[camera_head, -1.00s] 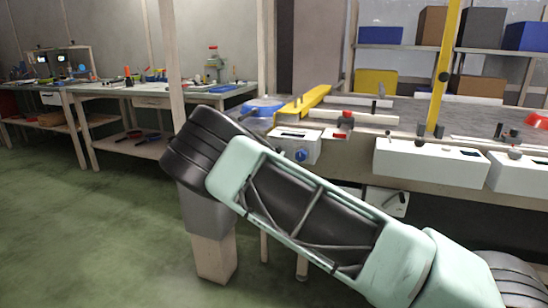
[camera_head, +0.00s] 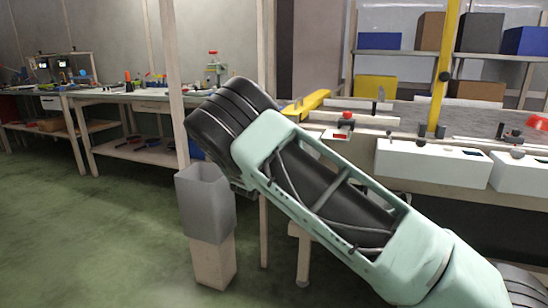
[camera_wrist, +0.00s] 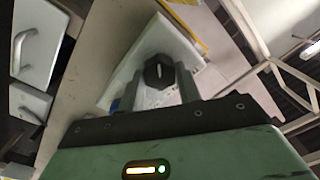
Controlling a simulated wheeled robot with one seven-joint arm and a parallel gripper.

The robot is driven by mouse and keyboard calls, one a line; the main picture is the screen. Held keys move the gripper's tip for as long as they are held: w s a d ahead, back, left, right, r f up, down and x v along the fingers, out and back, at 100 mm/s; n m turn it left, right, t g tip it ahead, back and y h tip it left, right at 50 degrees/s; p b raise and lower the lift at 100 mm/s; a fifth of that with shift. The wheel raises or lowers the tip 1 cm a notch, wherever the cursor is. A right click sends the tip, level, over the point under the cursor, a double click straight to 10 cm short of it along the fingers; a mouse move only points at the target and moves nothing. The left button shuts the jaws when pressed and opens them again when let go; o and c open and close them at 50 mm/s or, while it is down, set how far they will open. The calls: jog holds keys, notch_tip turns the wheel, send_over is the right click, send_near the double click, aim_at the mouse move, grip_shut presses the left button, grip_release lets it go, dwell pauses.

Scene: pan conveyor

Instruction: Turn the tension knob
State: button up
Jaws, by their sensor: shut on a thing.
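A dark round knob (camera_wrist: 158,72) with a pale pointer mark sits on a white box (camera_wrist: 140,52) in the wrist view. I take it for the tension knob. My gripper (camera_wrist: 159,84) has one grey finger on each side of the knob and is shut on it. Part of the fingers' contact is hard to see.
In the head view a white control box (camera_head: 432,163) stands right of my arm on the conveyor's front edge. A yellow post (camera_head: 443,80) rises behind it. A grey bin (camera_head: 205,203) stands at the left of my arm. The green floor at left is clear.

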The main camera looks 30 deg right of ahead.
jog(key=o, duration=1)
jog(key=p+v, duration=0.3)
jog(key=v, duration=1.4)
jog(key=shift+s, duration=0.2)
jog(key=shift+a, duration=0.1)
